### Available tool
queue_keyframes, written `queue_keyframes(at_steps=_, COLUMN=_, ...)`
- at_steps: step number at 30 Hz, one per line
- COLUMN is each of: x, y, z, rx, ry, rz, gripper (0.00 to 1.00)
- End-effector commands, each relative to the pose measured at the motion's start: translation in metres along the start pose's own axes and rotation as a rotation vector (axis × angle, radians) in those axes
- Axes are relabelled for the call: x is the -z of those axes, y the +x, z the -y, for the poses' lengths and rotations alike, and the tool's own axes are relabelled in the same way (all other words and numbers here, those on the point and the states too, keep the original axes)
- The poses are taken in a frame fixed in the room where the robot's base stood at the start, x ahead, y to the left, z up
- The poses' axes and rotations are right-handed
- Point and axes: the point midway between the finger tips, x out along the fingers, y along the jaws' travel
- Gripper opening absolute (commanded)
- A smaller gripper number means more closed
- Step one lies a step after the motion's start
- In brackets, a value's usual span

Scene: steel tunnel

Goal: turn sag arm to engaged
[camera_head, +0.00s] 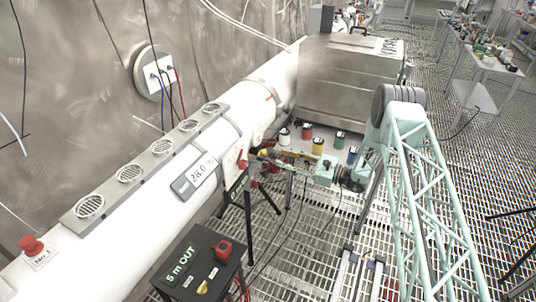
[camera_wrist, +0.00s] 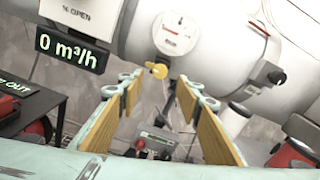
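A yellow lever or knob (camera_wrist: 157,69) sits below a round white dial plate (camera_wrist: 175,33) on the white pipe in the wrist view. It lies ahead of my gripper (camera_wrist: 165,88), between and beyond the fingertips, and appears apart from them. My gripper's tan-padded fingers are spread wide with nothing between them. In the head view my gripper (camera_head: 268,155) points left at the pipe, close to a small plate with a red part (camera_head: 242,160). I cannot read any label for a sag arm or an engaged mark. The fingers hide part of the pipe fittings there.
A display reading 0 m³/h (camera_wrist: 68,49) is left of the gripper. A dark box with a red button (camera_head: 222,249) stands below the pipe. Several coloured cans (camera_head: 318,145) are behind the arm. A black tripod (camera_head: 262,192) stands beneath the gripper.

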Motion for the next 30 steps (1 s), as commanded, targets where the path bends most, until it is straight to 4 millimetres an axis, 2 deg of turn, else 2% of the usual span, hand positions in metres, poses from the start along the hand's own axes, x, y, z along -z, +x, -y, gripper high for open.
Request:
queue_keyframes(at_steps=9, x=0.000, y=0.043, z=-0.001, rx=-0.001, ry=0.000, rz=0.001, gripper=0.32)
queue_keyframes(at_steps=18, x=0.000, y=0.075, z=-0.001, rx=-0.001, ry=0.000, rz=0.000, gripper=0.32)
queue_keyframes(at_steps=30, x=0.000, y=0.085, z=0.000, rx=0.001, ry=0.000, rz=0.001, gripper=0.32)
